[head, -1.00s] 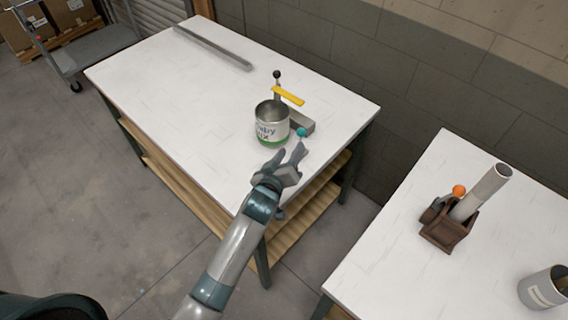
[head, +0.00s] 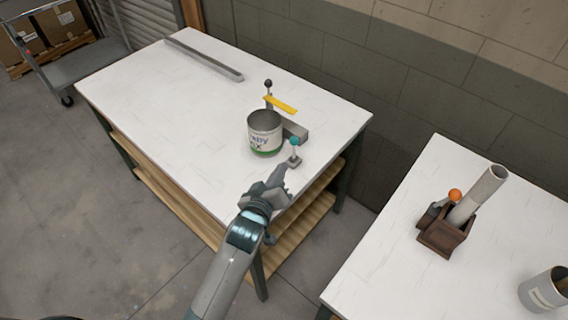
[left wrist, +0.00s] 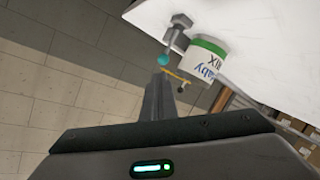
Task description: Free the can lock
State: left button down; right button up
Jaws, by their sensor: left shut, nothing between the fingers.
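An open grey can (head: 264,142) with a white and green label stands upright near the table's right end. Behind it, a yellow bar (head: 281,105) sits by a post topped with a black knob (head: 268,83). A teal ball (head: 294,141) tops a short stem on a small grey base, right of the can. I cannot tell which part is the lock. My left gripper (head: 284,169) is shut and empty, just short of that base. In the left wrist view, its fingers (left wrist: 160,84) point toward the teal ball (left wrist: 163,60), can (left wrist: 208,60) and yellow bar (left wrist: 177,74).
A long grey bar (head: 204,59) lies at the table's far edge. A second table (head: 375,255) at the right bears a brown holder (head: 441,239) and a grey cup (head: 543,291). The first table's left part is clear.

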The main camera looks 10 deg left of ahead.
pick_arm(q)
jog(key=s+d+f+n+t+h+b, duration=0.25)
jog(key=d+h+b, duration=0.2)
jog(key=d, duration=0.35)
jog(key=a+f+n+t+y+b, duration=0.3)
jog(key=a+f+n+y+b, duration=0.1)
jog(key=a+f+n+y, duration=0.1)
jog(key=f+n+y, duration=0.1)
jog(key=n+y, duration=0.1)
jog(key=shift+a+n+y+b, duration=0.2)
jog(key=shift+n+y+b, duration=0.15)
jog(key=shift+w+r, duration=0.15)
jog(key=shift+w, duration=0.05)
jog(key=p, duration=0.4)
send_near(294, 145)
jog(key=w, duration=0.2)
jog(key=w+r, duration=0.1)
jog(key=w, duration=0.1)
jog(key=shift+w, duration=1.15)
